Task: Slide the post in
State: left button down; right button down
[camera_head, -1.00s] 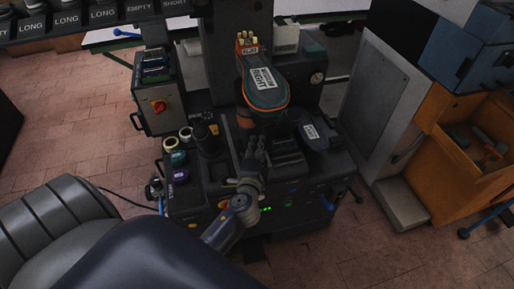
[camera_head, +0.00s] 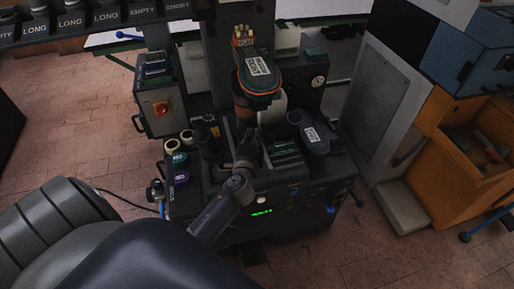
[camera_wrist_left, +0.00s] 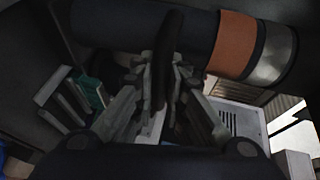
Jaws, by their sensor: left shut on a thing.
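The post (camera_wrist_left: 185,30) shows in the wrist view as a thick dark cylinder with an orange band (camera_wrist_left: 234,45) and a bright metal end, lying across the top. In the head view an orange-banded part (camera_head: 243,104) shows below the shoe-shaped form (camera_head: 259,66) labelled RIGHT. My left gripper (camera_head: 246,140) is in front of it, over the press. In the wrist view its fingers (camera_wrist_left: 163,85) are shut on a dark, narrow bar-like part that stands in front of the cylinder. How that part joins the post is hidden. My right gripper is not in view.
A second labelled form (camera_head: 313,135) lies on the press to the right. Rolls of tape (camera_head: 174,146) stand at its left edge, near a grey box with a red switch (camera_head: 161,107). A grey cabinet (camera_head: 376,85) and an orange bin (camera_head: 465,150) stand further right.

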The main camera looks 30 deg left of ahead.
aim_at(242, 124)
pick_arm(q)
jog(key=w+a+b, duration=0.1)
jog(key=w+a, duration=0.6)
jog(key=a, duration=0.1)
jog(key=shift+a+r, duration=0.25)
jog(key=shift+w, duration=0.1)
jog(key=c, duration=1.7)
grip_release()
jog(key=shift+o, duration=0.5)
jog(key=shift+w+a+f, duration=0.1)
jog(key=shift+f, duration=0.1)
jog(key=v, duration=1.2)
